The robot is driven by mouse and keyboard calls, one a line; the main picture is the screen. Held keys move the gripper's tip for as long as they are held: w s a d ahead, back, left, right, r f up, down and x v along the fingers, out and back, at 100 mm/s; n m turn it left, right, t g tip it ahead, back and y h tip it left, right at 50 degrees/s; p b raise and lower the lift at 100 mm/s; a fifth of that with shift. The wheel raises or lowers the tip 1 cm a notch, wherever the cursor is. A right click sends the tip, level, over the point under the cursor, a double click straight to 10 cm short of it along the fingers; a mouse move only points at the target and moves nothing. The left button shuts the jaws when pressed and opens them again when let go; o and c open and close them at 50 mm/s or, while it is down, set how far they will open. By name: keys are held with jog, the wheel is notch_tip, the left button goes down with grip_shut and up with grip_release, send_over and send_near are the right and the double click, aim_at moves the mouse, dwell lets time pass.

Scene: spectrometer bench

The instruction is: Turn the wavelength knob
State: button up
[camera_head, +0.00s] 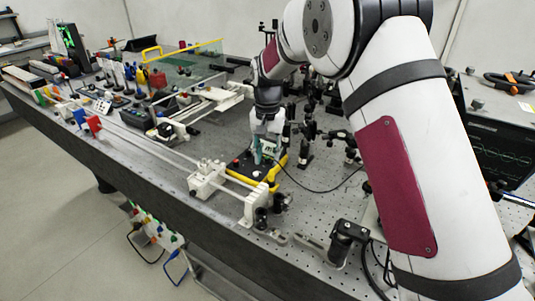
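My gripper (263,154) points down over a low black device with yellow edges (246,182), right of the middle of the bench. The device has small knobs or buttons on top, one of them red (236,161). I cannot tell which one is the wavelength knob; it may be hidden by my gripper. My fingers are at or just above the device's top, and I cannot tell whether they touch it. They are too small in view to tell open from shut.
A white rail assembly (208,178) lies in front of the device. Black optical mounts (306,145) stand close to the right. A cable (322,191) runs right across the perforated bench (300,212). Clutter fills the far left. An oscilloscope-like screen (500,150) is at right.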

aim_at(268, 157)
notch_tip(268, 157, up, 12)
dwell(0.8)
jog(key=s+d+r+n+t, duration=0.1)
jog(key=s+d+r, duration=0.45)
jog(key=s, duration=0.25)
jog(key=s+d+r+t, duration=0.1)
jog(key=s+d+r, duration=0.45)
jog(key=s, duration=0.25)
jog(key=s+d+f, duration=0.1)
jog(key=s+d, duration=0.1)
jog(key=s, duration=0.5)
jog(key=s+d+f+n+t+p, duration=0.1)
jog(key=s+d+f, duration=0.1)
jog(key=s, duration=0.6)
jog(key=s+d+f+t, duration=0.1)
jog(key=s+d+f, duration=0.1)
jog(key=s, duration=0.6)
jog(key=shift+d+n, duration=0.25)
jog(key=shift+n, duration=0.05)
